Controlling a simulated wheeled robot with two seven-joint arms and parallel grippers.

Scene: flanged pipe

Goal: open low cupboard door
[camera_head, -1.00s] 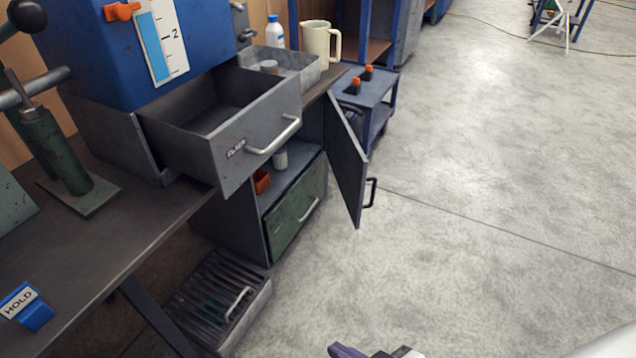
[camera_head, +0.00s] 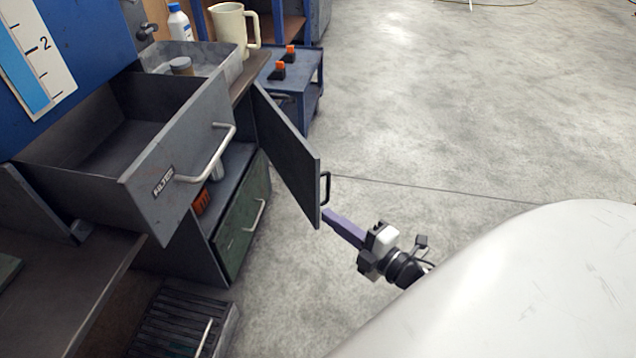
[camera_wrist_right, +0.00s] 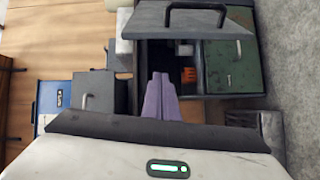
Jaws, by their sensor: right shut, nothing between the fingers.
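The low cupboard door (camera_head: 285,150) is a dark grey panel standing ajar, swung out from the cupboard, with a black bar handle (camera_head: 325,187) on its outer face near the free edge. In the right wrist view the door (camera_wrist_right: 185,17) and its handle (camera_wrist_right: 196,8) show at the top. My right gripper (camera_head: 328,217), with purple fingers, is just below the handle in the head view; I cannot tell whether it touches the door. In the wrist view its fingers (camera_wrist_right: 161,80) are together and empty, below the door's edge. My left gripper is not in view.
An open grey drawer (camera_head: 190,150) juts out above the cupboard. Inside the cupboard are an orange object (camera_head: 201,203) and a green drawer front (camera_head: 243,225). A slatted crate (camera_head: 185,325) lies on the floor. A blue cart (camera_head: 307,95) stands behind the door. The floor at right is clear.

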